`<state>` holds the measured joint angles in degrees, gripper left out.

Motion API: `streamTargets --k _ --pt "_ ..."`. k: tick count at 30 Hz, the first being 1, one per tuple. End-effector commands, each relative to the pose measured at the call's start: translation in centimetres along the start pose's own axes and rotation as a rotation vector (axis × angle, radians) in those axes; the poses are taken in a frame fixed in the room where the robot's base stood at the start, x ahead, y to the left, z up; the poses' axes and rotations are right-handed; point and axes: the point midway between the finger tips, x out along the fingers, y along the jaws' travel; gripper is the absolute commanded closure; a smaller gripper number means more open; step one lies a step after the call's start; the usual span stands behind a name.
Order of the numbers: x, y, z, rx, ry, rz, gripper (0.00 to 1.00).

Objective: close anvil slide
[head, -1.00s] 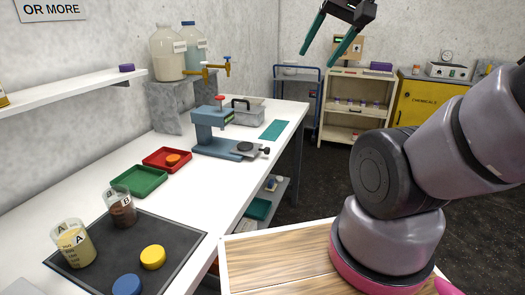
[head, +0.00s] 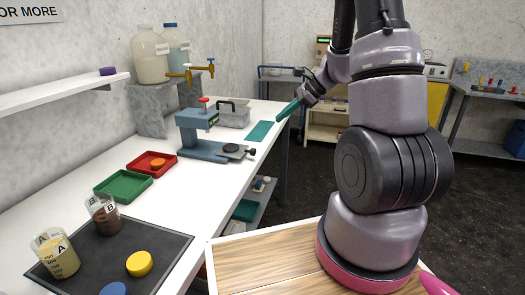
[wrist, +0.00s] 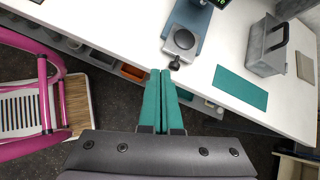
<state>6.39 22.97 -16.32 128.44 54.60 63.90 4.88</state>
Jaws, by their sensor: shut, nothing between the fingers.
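The blue-grey press (head: 200,140) stands on the white bench with a red knob on top. Its anvil slide (head: 237,150), a grey plate with a dark round disc and a black end knob, sticks out to the right from the base. In the wrist view the slide (wrist: 181,42) lies just beyond my fingertips, its knob pointing toward them. My gripper (head: 288,110) is shut and empty, with its teal fingers side by side. It is apart from the slide, to its upper right in the head view. The fingers also show in the wrist view (wrist: 161,75).
A teal mat (head: 260,131) and a grey metal box with a handle (head: 233,115) lie behind the press. Red (head: 138,164) and green (head: 102,187) trays are at its left. Beakers and coloured lids stand on a dark mat (head: 93,251) in front.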

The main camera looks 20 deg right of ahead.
Motion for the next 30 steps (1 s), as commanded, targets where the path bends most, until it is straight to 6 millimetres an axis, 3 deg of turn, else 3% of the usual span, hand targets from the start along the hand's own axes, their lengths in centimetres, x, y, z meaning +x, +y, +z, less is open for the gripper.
streamTargets --k 1,3,9,17,30 --pt "1.3 -0.4 -2.3 0.078 0.001 -0.007 1.00" --pt "2.5 -1.0 -4.8 0.171 0.000 -0.027 1.00" --pt "4.6 -1.8 -9.3 0.324 0.005 -0.068 1.00" --pt "6.7 -2.0 -10.0 0.348 0.006 -0.074 1.00" --pt "15.5 -2.8 -9.8 0.344 0.005 -0.073 1.00"
